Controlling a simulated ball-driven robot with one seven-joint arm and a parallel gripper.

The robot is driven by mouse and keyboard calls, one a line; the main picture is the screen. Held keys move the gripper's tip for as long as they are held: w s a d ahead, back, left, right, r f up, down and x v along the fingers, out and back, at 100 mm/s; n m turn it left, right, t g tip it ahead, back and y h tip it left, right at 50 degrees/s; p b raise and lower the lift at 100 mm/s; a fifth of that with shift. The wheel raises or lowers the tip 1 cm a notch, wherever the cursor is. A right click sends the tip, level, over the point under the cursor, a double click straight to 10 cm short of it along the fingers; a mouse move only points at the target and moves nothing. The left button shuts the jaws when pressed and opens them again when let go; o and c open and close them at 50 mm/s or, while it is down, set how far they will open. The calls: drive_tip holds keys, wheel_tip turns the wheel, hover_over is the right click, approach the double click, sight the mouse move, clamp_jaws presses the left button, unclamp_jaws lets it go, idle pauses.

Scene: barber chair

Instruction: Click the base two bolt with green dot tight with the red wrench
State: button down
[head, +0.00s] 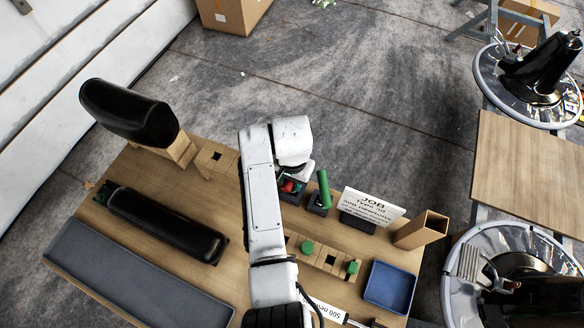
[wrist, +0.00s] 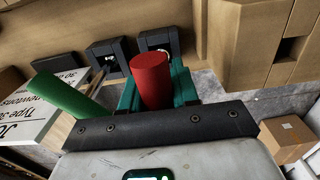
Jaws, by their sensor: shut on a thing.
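The red wrench shows as a red handle (head: 289,187) at a dark holder in the head view, and as a red cylinder (wrist: 152,78) in the wrist view. My gripper (wrist: 155,88) has its teal fingers shut on the red handle. The wrench's lower part is hidden, and I cannot tell whether it is clear of the holder. Two round green-topped pieces, one (head: 307,248) and another (head: 352,267), sit on a wooden block (head: 330,262) right of my arm. I cannot tell which is the base two bolt, and no separate green dot is readable.
A green handle (head: 324,188) stands in a black holder beside my gripper, close to it in the wrist view (wrist: 70,97). A white job sign (head: 372,207), wooden box (head: 420,230) and blue tray (head: 390,286) are at right. Black cushions (head: 165,225) lie left.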

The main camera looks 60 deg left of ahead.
drive_tip(key=shift+f+b, duration=0.45)
drive_tip(key=shift+f, duration=0.15)
idle(0.4)
drive_tip(key=c, duration=0.8)
unclamp_jaws()
drive_tip(key=shift+f, duration=0.1)
wheel_tip(320, 180, up, 11)
drive_tip(key=shift+f, duration=0.1)
